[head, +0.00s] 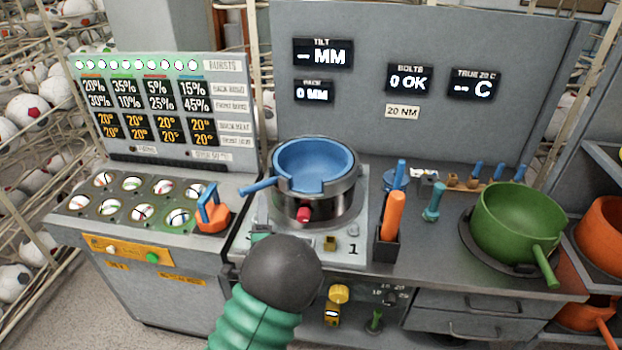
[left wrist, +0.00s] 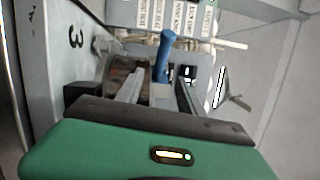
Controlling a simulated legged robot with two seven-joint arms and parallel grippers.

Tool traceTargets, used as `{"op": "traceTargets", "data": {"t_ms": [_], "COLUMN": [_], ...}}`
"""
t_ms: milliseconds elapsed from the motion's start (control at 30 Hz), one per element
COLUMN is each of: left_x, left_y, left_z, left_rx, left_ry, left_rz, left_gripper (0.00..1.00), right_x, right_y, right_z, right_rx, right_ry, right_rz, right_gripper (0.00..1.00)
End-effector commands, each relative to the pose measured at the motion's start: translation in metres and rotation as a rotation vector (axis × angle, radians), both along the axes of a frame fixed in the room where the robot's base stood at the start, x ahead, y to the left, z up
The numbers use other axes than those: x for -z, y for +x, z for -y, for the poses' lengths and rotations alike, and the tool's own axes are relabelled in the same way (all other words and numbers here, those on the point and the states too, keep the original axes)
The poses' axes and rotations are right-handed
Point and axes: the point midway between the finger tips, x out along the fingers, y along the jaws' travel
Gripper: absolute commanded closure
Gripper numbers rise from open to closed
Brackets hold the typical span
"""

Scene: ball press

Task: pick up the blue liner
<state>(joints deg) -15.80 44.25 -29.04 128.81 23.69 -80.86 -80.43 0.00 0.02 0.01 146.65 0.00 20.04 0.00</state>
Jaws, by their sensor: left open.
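The blue liner (head: 313,165) is a round open bowl with a notched rim and a straight handle pointing left. It sits in a dark metal pot (head: 318,207) on the press plate. Its blue handle also shows in the left wrist view (left wrist: 166,52), beyond and between my finger tips as seen there. My left gripper (left wrist: 158,92) is open, with nothing seen between its fingers. In the head view its green arm and grey wrist ball are in front of the pot, below the handle, and hide most of the fingers. My right gripper is not in view.
A green pot (head: 520,225) stands at the right of the counter. An orange-handled tool (head: 392,215) stands in a dark holder right of the press. A blue-and-orange tool (head: 212,210) is at the left, by a tray of balls (head: 90,207).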

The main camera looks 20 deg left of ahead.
Motion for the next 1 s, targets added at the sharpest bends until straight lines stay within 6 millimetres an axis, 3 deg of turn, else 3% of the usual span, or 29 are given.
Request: {"op": "traceTargets", "data": {"t_ms": [200, 600, 867, 1000], "left_x": [-0.006, -0.01, -0.009, -0.01], "left_y": [0.042, 0.093, 0.097, 0.097], "left_z": [-0.021, -0.046, -0.047, -0.047], "left_rx": [0.001, 0.001, 0.002, 0.002], "left_ry": [0.0, -0.001, -0.002, -0.003], "left_rz": [-0.002, -0.003, -0.004, -0.003], "left_gripper": [0.55, 0.55, 0.56, 0.75], "right_x": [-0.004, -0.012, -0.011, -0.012], "right_y": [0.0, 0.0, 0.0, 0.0], "right_z": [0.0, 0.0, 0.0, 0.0], "right_rx": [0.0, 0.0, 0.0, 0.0], "right_ry": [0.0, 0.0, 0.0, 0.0], "right_rz": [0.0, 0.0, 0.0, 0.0], "right_gripper": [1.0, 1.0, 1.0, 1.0]}}
